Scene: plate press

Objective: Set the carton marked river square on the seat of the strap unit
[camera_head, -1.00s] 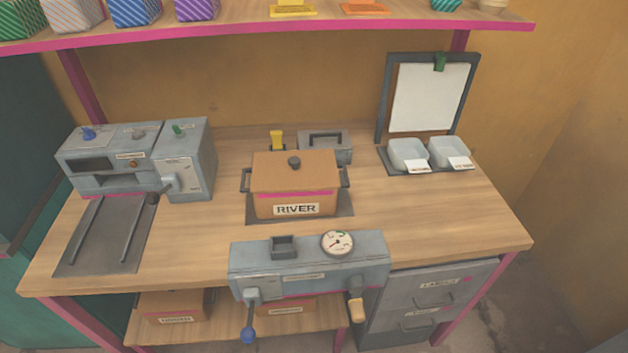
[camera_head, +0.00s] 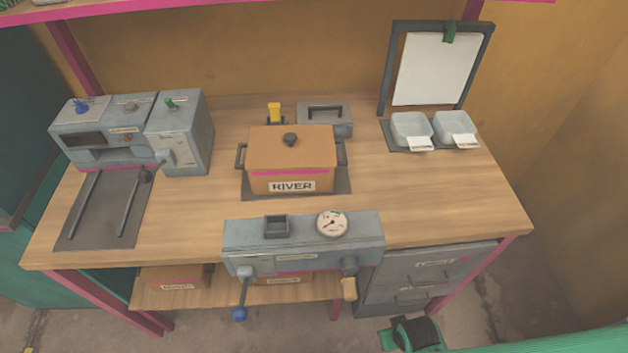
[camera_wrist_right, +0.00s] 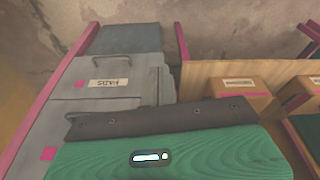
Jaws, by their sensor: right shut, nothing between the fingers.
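The brown carton marked RIVER (camera_head: 291,174) has a lid with a dark knob and dark handles at its sides. It sits upright on a dark flat plate (camera_head: 343,188) mid-bench. No readable label tells me which machine is the strap unit. A grey unit with two rails over a dark bed (camera_head: 103,212) stands at the left, and a grey unit with a gauge (camera_head: 300,238) is at the front edge. My right gripper (camera_head: 415,334) is shut and empty, low at the bottom right, well away from the carton. My left gripper is out of view.
Grey drawers (camera_head: 430,270) are under the bench's right end; they also show in the right wrist view (camera_wrist_right: 105,85). Two white bins (camera_head: 412,128) and a clipboard (camera_head: 437,68) stand back right. Lower-shelf cartons (camera_head: 177,278) show. The bench right of the carton is clear.

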